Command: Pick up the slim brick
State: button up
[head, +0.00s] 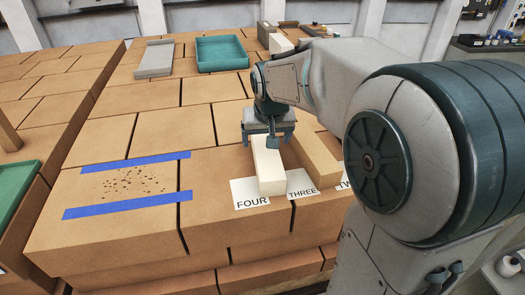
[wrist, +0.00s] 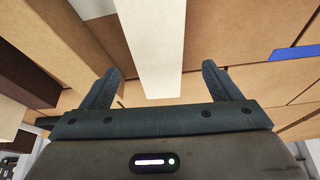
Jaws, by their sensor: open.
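A long, narrow cream-white brick (head: 268,168) lies on the brick-patterned surface, with its near end by the card FOUR (head: 250,193). My gripper (head: 268,141) is open above its far part, a finger to each side. In the wrist view the white brick (wrist: 152,50) shows between the spread fingers (wrist: 160,70). I cannot tell whether they touch it. A tan brick (head: 318,162) lies just right of it, behind the card THREE (head: 301,184); it shows at left in the wrist view (wrist: 62,45).
A dark brown brick (wrist: 22,85) shows at far left in the wrist view. Blue tape strips (head: 130,205) frame dark specks on the left. A teal tray (head: 221,66) and a grey tray (head: 154,73) stand at the back. My arm hides the right side.

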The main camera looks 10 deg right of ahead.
aim_at(266, 152)
jog(key=shift+x, duration=1.05)
jog(key=shift+s+p+x, duration=0.15)
jog(key=shift+p+x, duration=0.25)
jog(key=shift+x, duration=1)
jog(key=shift+s+p+x, duration=0.15)
jog(key=shift+p+x, duration=0.25)
jog(key=shift+x, duration=0.95)
jog(key=shift+d+f, duration=0.1)
jog(key=c, duration=1.4)
jog(key=shift+c, duration=0.6)
